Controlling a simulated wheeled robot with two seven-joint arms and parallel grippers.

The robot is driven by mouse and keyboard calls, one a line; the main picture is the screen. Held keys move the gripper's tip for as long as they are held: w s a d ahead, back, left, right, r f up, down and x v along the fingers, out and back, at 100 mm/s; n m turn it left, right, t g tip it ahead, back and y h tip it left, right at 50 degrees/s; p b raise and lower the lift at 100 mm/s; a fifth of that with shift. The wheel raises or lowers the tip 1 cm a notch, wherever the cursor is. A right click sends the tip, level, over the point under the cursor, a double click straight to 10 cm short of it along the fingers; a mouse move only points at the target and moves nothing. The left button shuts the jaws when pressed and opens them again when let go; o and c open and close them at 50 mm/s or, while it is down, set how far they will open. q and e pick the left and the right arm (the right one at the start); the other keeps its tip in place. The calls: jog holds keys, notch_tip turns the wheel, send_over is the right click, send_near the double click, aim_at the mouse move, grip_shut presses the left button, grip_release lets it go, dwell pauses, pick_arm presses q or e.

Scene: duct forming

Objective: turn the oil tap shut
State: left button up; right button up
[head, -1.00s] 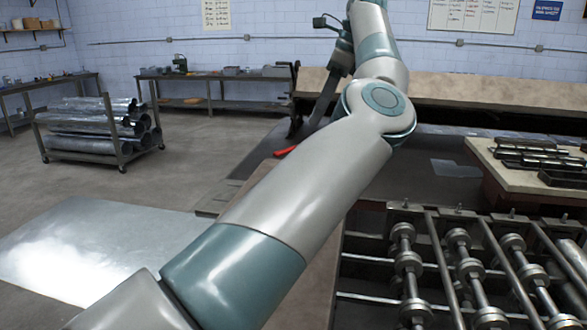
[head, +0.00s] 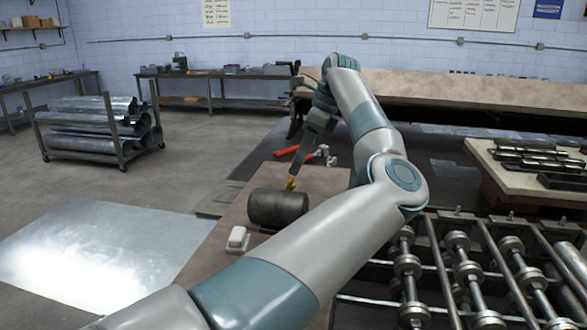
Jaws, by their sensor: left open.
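A dark grey drum (head: 278,209) lies on its side on the brown bench top left of the machine. A small yellow piece (head: 291,183), which looks like the oil tap, shows at the drum's upper right edge. My left arm reaches across the view from the bottom left. The tap's exact angle is too small to read. My right gripper is not in view.
The roller machine (head: 458,262) is at right. A sheet-metal plate (head: 95,250) lies at left.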

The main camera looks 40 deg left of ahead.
aim_at(291, 177)
pick_arm(q)
jog(key=shift+p+x, duration=0.6)
jog(key=shift+x, duration=1.8)
jog(key=shift+c, duration=0.3)
jog(key=c, duration=1)
